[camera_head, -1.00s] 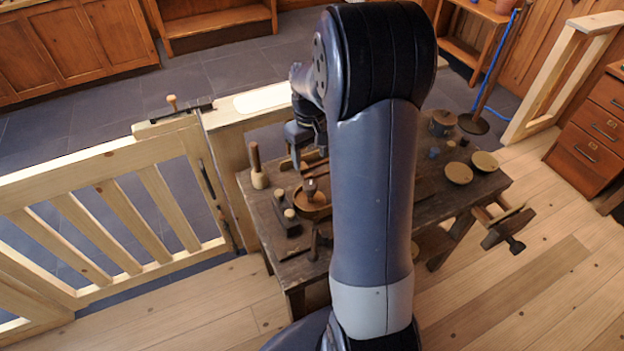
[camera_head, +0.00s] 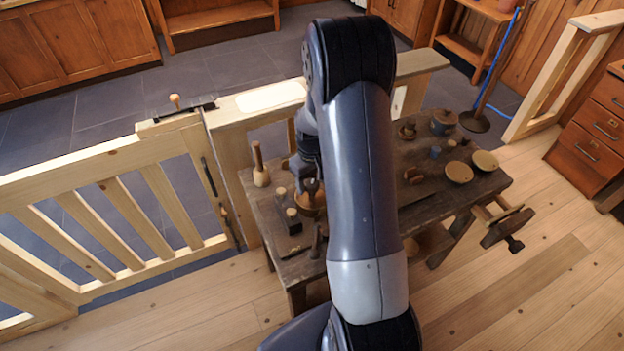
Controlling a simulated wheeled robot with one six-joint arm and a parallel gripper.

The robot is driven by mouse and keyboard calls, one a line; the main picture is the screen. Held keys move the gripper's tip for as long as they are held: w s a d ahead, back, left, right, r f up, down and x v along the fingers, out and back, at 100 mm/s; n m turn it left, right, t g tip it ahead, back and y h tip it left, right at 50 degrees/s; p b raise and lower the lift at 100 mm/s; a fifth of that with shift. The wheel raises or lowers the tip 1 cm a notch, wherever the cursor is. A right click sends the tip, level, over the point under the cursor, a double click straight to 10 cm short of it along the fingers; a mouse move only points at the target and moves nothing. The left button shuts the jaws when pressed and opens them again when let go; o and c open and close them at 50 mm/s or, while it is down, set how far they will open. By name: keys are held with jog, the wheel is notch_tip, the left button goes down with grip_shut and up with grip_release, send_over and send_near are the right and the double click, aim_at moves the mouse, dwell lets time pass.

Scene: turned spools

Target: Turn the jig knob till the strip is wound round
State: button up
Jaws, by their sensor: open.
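The jig (camera_head: 318,210), a round brown wooden form, sits on the dark workbench (camera_head: 345,228) near its left part. My gripper (camera_head: 308,186) is open, low over the jig and close to its top. My own arm covers part of the jig's right side. The jig's knob is hard to tell apart from the dark fingers, and I cannot tell whether they touch or surround it. I cannot make out the strip clearly from here.
A wooden mallet (camera_head: 260,168) and a dark block with light pegs (camera_head: 285,214) stand left of the jig. Two shallow round dishes (camera_head: 458,172) and a dark pot (camera_head: 443,122) are at the bench's right. A pale wooden gate (camera_head: 120,205) stands to the left.

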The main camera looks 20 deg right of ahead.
jog(key=shift+c, duration=0.6)
jog(key=c, duration=0.9)
jog(key=shift+m, duration=0.3)
